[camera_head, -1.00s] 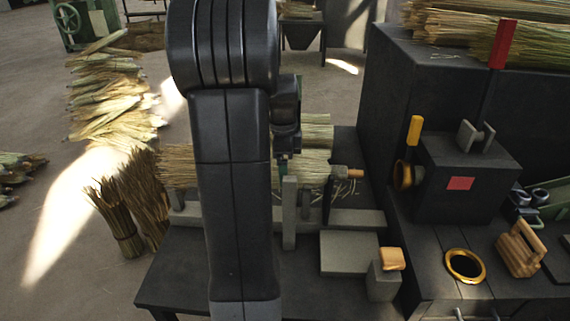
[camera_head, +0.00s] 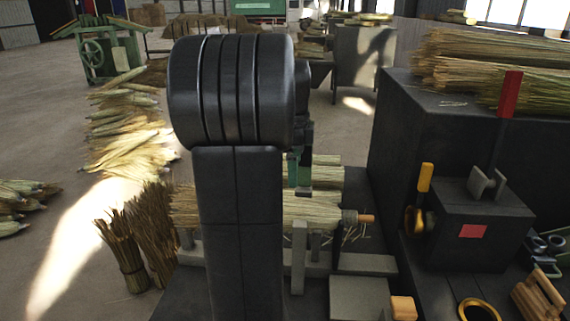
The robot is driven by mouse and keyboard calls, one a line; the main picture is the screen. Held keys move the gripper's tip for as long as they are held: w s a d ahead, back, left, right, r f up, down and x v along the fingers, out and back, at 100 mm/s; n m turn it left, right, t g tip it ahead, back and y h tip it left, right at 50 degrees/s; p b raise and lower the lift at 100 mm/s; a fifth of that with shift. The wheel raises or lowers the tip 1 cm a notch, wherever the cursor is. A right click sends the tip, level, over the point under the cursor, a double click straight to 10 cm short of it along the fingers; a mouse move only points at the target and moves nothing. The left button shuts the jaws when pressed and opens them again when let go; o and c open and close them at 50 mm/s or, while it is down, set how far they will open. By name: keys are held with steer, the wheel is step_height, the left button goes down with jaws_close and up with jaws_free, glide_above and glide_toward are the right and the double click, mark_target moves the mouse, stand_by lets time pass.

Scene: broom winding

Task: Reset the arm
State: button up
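My arm rises through the middle of the view and hides much of the bench behind it. My gripper (camera_head: 299,178) shows just right of the arm, pointing down, with green parts at its end. It is above or beside a broom bundle (camera_head: 312,212) lying across the holder on the bench. The bundle's bound end and wooden tip (camera_head: 364,218) point right. The arm hides the bundle's middle. The finger gap is too small and partly hidden to judge.
A dark machine box (camera_head: 478,228) with a yellow-handled lever (camera_head: 425,178) and a red lever (camera_head: 510,93) stands right. Straw lies on the dark cabinet (camera_head: 440,120). Upright straw bundles (camera_head: 128,262) stand left on the floor. A gold ring (camera_head: 479,310) lies front right.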

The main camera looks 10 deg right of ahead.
mark_target(296, 203)
stand_by(0.3)
steer(key=f+b, duration=0.1)
steer(key=f, duration=1.2)
steer(key=shift+d+f+b, duration=0.1)
steer(key=shift+d+b, duration=0.1)
steer(key=shift+b, duration=0.1)
